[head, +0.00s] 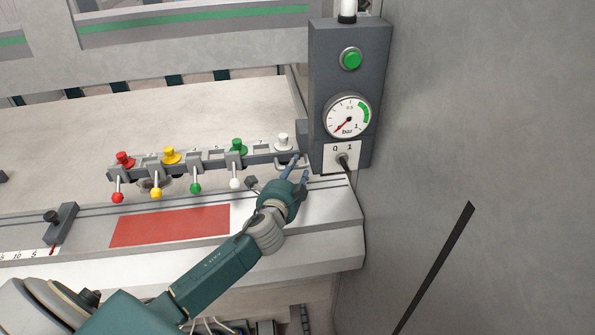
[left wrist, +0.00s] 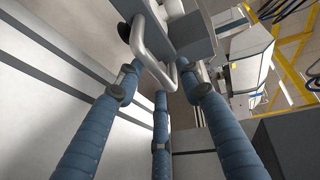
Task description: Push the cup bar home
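The cup bar (head: 200,163) is a long grey bar lying across the machine table, with red, yellow, green and white cups and ball-ended levers. Its right end is close to the grey control post (head: 350,90). A bent metal handle (head: 287,165) shows at that end, and it also shows large in the left wrist view (left wrist: 150,50). My left gripper (head: 292,172) is at the handle. In the left wrist view its blue fingers (left wrist: 163,88) are spread apart around the handle's lower end; firm contact cannot be made out. My right gripper is not in view.
The post carries a green button (head: 350,59), a bar gauge (head: 348,117) and a small lever switch (head: 343,157). A red plate (head: 170,226) lies on the table front. A dark stop block (head: 61,223) stands at left. A grey wall (head: 490,130) closes the right side.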

